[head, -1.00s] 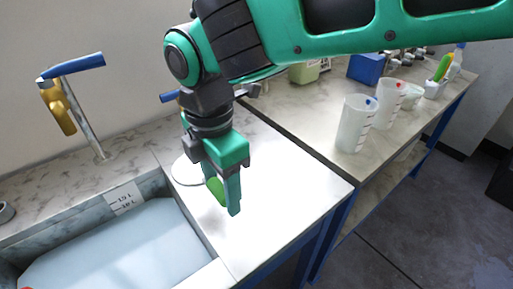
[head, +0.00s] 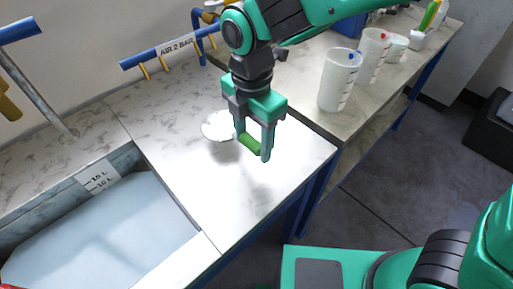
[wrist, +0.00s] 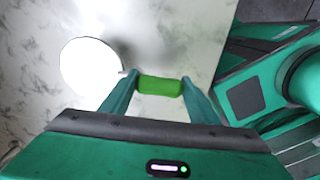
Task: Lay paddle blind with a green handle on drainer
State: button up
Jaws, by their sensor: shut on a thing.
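The paddle blind shows as a flat white disc (head: 219,126) with a green handle (head: 249,144). My gripper (head: 254,147) points down and is shut on the green handle, with one finger at each end. The wrist view shows the handle (wrist: 160,86) between the fingertips and the white disc (wrist: 90,72) to its left. The drainer (head: 190,175) is the pale marbled surface right of the basin, and the blind is over it. I cannot tell whether the disc touches the surface.
A basin of pale blue liquid (head: 110,235) lies left of the drainer. Graduated beakers (head: 339,80) stand on the bench to the right. A blue rail marked AIR 2 BAR (head: 172,46) runs behind. The drainer's front part is clear.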

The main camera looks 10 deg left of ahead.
jog(key=shift+w+d+f, duration=0.3)
jog(key=shift+d, duration=0.15)
jog(key=shift+f, duration=2.1)
jog(key=o, duration=1.7)
jog(key=shift+o, duration=0.2)
notch_tip(320, 180, up, 12)
jog(key=shift+r, duration=0.1)
jog(key=shift+w+d, duration=0.1)
